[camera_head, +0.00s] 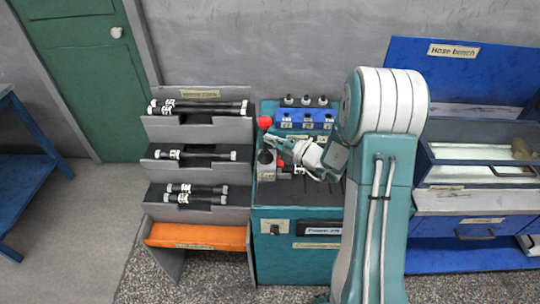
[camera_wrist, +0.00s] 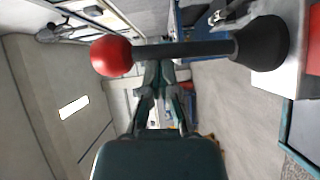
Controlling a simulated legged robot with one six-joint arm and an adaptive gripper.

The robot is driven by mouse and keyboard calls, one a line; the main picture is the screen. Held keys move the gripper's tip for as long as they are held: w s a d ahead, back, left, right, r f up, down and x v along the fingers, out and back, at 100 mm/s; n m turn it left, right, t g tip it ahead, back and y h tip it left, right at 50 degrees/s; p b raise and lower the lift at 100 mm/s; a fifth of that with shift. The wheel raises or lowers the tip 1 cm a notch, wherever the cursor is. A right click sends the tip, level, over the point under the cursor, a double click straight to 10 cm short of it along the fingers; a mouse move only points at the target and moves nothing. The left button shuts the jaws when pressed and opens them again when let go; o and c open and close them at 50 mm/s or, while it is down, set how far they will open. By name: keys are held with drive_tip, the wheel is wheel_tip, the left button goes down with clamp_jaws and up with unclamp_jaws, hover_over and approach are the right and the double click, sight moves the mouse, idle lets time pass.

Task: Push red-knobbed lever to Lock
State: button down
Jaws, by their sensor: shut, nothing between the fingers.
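The red-knobbed lever stands on the teal machine. Its red ball knob (camera_head: 264,122) is at the top, and a black boot (camera_head: 266,157) is at its base. In the wrist view the lever lies sideways across the picture, with the red knob (camera_wrist: 111,56) at left, the dark shaft (camera_wrist: 185,50) in the middle and the black boot (camera_wrist: 262,43) at right. My gripper (camera_head: 271,141) is beside the shaft, below the knob. Its shut, empty fingers (camera_wrist: 153,72) end at the shaft in the wrist view; I cannot tell if they touch it. No Lock marking is readable.
The teal machine (camera_head: 270,270) has a blue block with several black-topped parts (camera_head: 306,118) behind the lever. A grey hose rack (camera_head: 200,130) stands close at left. The blue hose bench (camera_head: 470,240) is at right. Open floor (camera_head: 85,235) lies at far left.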

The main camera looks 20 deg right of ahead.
drive_tip(key=shift+w+d+m+g, duration=0.2)
drive_tip(key=shift+w+d+m, duration=0.1)
drive_tip(key=shift+w, duration=0.55)
drive_tip(key=shift+w+d+m+g, duration=0.2)
drive_tip(key=shift+w+d+m, duration=0.1)
drive_tip(key=shift+w, duration=0.6)
drive_tip(key=shift+r, duration=0.1)
